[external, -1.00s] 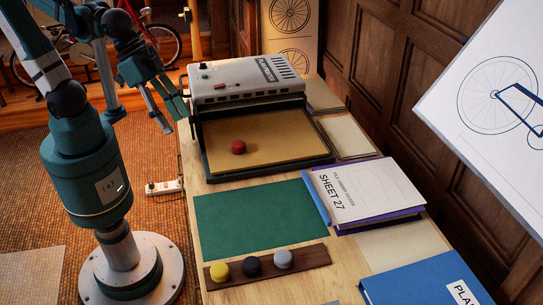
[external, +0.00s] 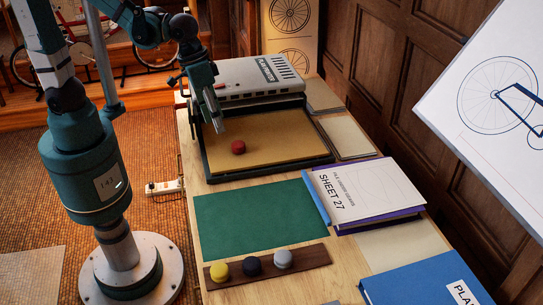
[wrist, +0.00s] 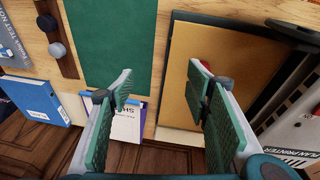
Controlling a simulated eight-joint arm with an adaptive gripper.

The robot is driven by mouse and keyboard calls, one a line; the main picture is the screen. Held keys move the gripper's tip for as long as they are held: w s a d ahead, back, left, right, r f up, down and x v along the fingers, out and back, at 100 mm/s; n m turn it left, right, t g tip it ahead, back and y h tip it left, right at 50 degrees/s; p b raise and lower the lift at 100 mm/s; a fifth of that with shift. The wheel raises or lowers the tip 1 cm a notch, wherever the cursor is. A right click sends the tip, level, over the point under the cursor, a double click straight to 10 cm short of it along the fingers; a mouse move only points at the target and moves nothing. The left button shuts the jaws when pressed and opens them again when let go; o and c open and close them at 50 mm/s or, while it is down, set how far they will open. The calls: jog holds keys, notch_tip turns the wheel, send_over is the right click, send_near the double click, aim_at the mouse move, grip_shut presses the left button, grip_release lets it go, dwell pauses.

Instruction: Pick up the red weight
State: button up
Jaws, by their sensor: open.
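The red weight (external: 238,147) is a small round disc lying on the tan bed of the plan printer (external: 292,158). My gripper (external: 218,122) hangs above that bed, up and to the left of the weight in the external view, and is apart from it. In the wrist view my gripper (wrist: 163,88) is open with nothing between its fingers. There the right finger hides most of the red weight, and only a small reddish edge shows beside its tip.
The printer's white housing (external: 240,80) stands close behind my gripper. A dark strip (external: 303,258) holds yellow, black and grey weights near the front. A green mat (external: 250,217) lies clear between. The SHEET 27 binder (external: 362,190) and a blue binder (external: 425,283) lie at right.

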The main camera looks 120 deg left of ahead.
aim_at(238, 144)
jog(key=a+f+n, duration=0.2)
jog(key=a+f, duration=0.1)
jog(key=a, duration=0.1)
jog(key=s+a+f+n+g+p, duration=0.1)
jog(key=a+f, duration=0.2)
jog(key=a, duration=0.1)
jog(key=a+f+n+g, duration=0.1)
jog(key=a+f+n, duration=0.1)
jog(key=a+f, duration=0.2)
jog(key=shift+s+a+n+h, duration=0.2)
jog(key=shift+a+n+h, duration=0.1)
jog(key=shift+a+h, duration=0.1)
jog(key=shift+s+a+f+p, duration=0.15)
jog(key=shift+a+f+p, duration=0.15)
jog(key=shift+a+f, duration=0.15)
jog(key=shift+d, duration=0.1)
jog(key=shift+f, duration=1.3)
jog(key=shift+f, duration=0.15)
jog(key=shift+d+f+b, duration=0.1)
jog(key=shift+f+b, duration=0.6)
jog(key=shift+f, duration=1.75)
jog(key=shift+c, duration=0.2)
